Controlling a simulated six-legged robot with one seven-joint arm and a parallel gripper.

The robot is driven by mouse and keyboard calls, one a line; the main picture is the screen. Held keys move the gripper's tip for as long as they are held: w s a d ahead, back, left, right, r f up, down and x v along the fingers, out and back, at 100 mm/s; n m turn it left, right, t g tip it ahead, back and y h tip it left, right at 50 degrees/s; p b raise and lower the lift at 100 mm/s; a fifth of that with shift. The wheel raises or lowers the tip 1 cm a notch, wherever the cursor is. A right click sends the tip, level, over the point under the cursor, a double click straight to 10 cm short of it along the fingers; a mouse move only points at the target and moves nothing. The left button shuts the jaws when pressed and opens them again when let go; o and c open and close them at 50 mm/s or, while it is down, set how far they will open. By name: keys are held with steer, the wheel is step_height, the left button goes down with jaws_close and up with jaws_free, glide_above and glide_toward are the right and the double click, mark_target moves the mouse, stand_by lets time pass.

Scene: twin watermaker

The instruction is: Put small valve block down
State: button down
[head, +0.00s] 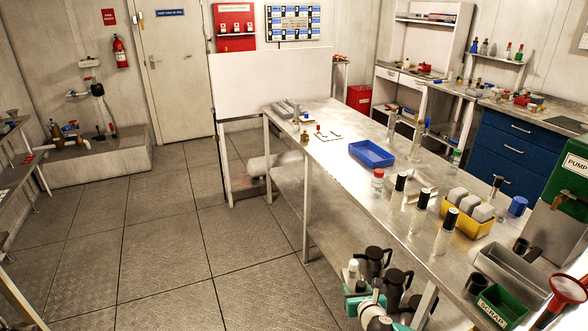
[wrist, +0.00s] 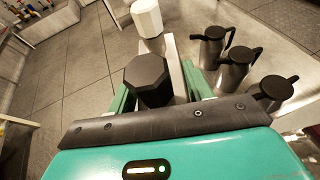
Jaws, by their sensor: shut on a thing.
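My gripper (wrist: 160,80) is shut on the small valve block, a piece with a black eight-sided part (wrist: 148,76) between the green fingers and a white eight-sided part (wrist: 147,17) beyond it. A grey strip beside the black part may belong to the block or to a finger. In the head view my gripper (head: 362,296) is low at the bottom centre, left of the long bench (head: 335,152). The held block is small and partly hidden there. The block's underside is hidden, and I cannot tell whether it touches anything.
Black-lidded metal jugs (wrist: 236,68) stand right of my gripper on a pale surface. The bench bears a blue tray (head: 371,154), black-capped white bottles (head: 445,232), a yellow bin (head: 453,224) and a green scrap bin (head: 502,306). Open floor (head: 170,240) lies left.

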steer(key=w+a+r+m+h, duration=0.1)
steer(key=a+r, duration=0.3)
steer(key=r, duration=0.3)
steer(key=s+f, duration=0.4)
steer(key=f, duration=0.2)
steer(key=shift+s+d, duration=0.2)
steer(key=shift+s, duration=0.2)
